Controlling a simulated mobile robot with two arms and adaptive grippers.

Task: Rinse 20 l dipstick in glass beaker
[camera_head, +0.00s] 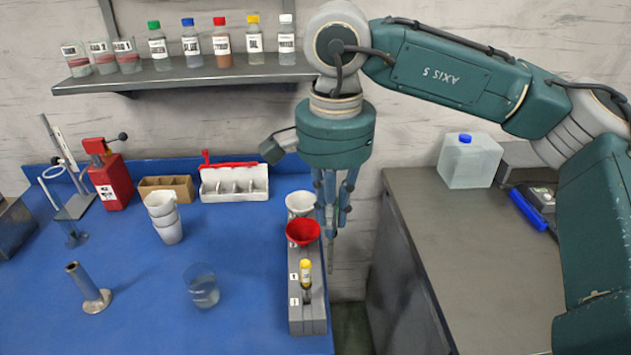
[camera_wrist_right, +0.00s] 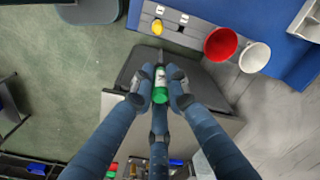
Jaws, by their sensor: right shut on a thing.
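My right gripper (camera_head: 333,222) hangs over the right edge of the blue table, beside the dipstick rack. In the wrist view its fingers (camera_wrist_right: 161,84) are shut on a green-capped dipstick (camera_wrist_right: 160,96) with a white label that I cannot read. A thin part of this dipstick (camera_head: 331,258) points down below the fingers in the head view. The glass beaker (camera_head: 201,287), with clear liquid in it, stands on the table to the left. A yellow-capped dipstick (camera_head: 305,270) stands in the grey rack (camera_head: 309,318); its yellow top also shows in the wrist view (camera_wrist_right: 157,27). My left gripper is out of view.
A red funnel (camera_head: 303,232) and a white funnel (camera_head: 299,202) sit at the rack's back end. A metal cylinder on a foot (camera_head: 88,288) and stacked white cups (camera_head: 164,216) stand left. The shelf (camera_head: 190,76) holds bottles. Clear table lies between beaker and rack.

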